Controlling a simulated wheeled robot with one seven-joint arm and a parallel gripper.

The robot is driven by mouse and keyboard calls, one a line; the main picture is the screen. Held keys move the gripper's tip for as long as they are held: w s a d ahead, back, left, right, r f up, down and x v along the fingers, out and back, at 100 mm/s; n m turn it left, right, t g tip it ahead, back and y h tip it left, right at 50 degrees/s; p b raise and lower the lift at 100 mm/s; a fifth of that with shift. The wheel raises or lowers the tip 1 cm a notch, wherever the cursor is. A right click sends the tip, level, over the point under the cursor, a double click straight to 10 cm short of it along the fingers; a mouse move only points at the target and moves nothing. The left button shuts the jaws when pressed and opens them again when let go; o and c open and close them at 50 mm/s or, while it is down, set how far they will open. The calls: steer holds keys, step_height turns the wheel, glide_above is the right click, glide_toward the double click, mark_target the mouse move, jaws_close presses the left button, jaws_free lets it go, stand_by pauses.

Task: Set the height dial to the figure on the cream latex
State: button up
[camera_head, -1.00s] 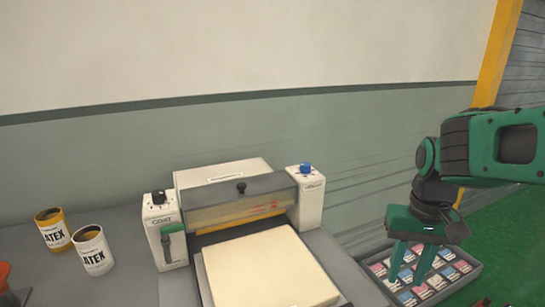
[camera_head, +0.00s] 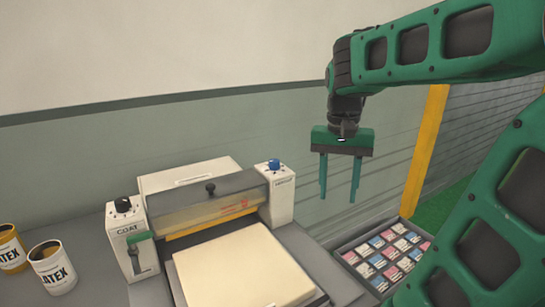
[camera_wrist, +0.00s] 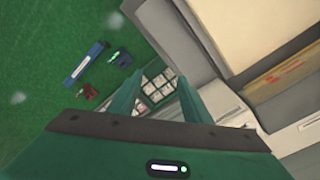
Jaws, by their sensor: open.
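A blue dial (camera_head: 274,165) tops the white right-hand post (camera_head: 281,197) of the coating machine; the post's lettering is too small to read surely.
A yellow can (camera_head: 10,246) stands beside the cream one. The left post (camera_head: 127,243), marked "COAT", has a black knob (camera_head: 123,204) and a green lever (camera_head: 140,247). A cream slab (camera_head: 240,270) lies before the machine. A grey tray (camera_head: 402,221) holds several small cards at the right.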

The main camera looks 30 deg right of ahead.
steer(key=w+a+r+m, duration=0.1)
steer(key=w+r+m, duration=0.1)
steer(key=w+r, duration=0.3)
steer(key=w+r+m, duration=0.1)
steer(key=w+r, duration=0.2)
steer(key=w, duration=0.5)
step_height(320, 180, up, 4)
steer(key=m, duration=0.3)
glide_above(275, 159)
steer(key=shift+s+a+f, duration=0.1)
steer(key=shift+a+f, duration=0.05)
steer(key=shift+f, duration=5.2)
steer(key=c, duration=1)
